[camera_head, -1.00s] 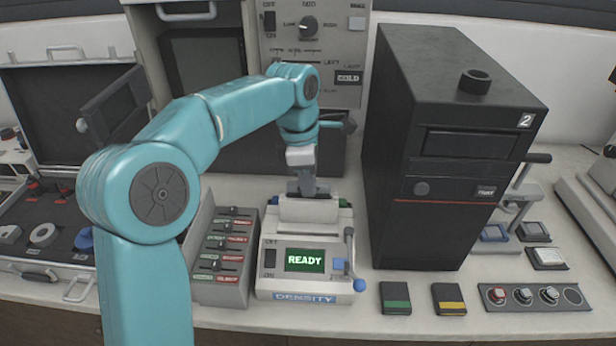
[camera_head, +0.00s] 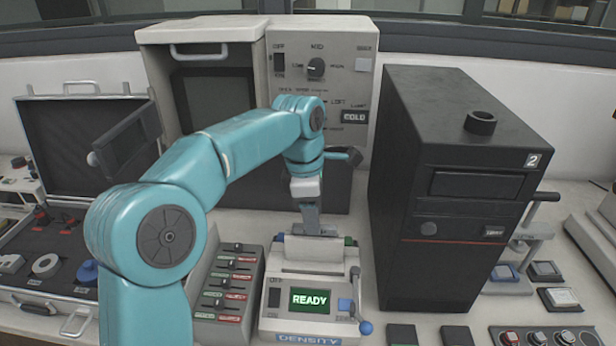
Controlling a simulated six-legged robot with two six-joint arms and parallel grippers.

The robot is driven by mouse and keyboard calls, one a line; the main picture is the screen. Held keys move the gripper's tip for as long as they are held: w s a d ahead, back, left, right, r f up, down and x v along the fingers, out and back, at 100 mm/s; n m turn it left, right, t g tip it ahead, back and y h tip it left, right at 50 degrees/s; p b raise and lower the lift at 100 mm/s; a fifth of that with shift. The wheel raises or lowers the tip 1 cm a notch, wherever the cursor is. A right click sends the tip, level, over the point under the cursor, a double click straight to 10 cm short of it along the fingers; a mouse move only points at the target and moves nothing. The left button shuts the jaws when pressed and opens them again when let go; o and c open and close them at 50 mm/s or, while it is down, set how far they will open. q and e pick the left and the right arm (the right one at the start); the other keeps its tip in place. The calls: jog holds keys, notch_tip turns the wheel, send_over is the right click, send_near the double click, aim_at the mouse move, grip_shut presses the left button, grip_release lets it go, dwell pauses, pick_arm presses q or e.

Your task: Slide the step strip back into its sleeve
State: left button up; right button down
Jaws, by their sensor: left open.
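My left gripper (camera_head: 312,228) points down just above the back of the density meter (camera_head: 310,325), whose screen reads READY. Its jaws are open, though the fingers are small and partly merge with the grey parts below. A small blue piece (camera_head: 280,238) and a green piece (camera_head: 349,241) show at either side of the meter's top, beside the gripper. I cannot make out the step strip or its sleeve for certain; the gripper and meter top may hide them. My right gripper is not in view.
A tall black cabinet (camera_head: 430,250) marked 2 stands close on the right. A slider panel (camera_head: 227,290) sits left of the meter. A beige unit with a dial (camera_head: 316,68) stands behind. An open case (camera_head: 80,150) is at far left. Dark blocks (camera_head: 402,335) lie at the front.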

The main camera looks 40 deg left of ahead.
pick_arm(q)
notch_tip(320, 180, up, 14)
jog(key=s+a+p, duration=0.1)
jog(key=p, duration=0.3)
jog(key=shift+a, duration=0.2)
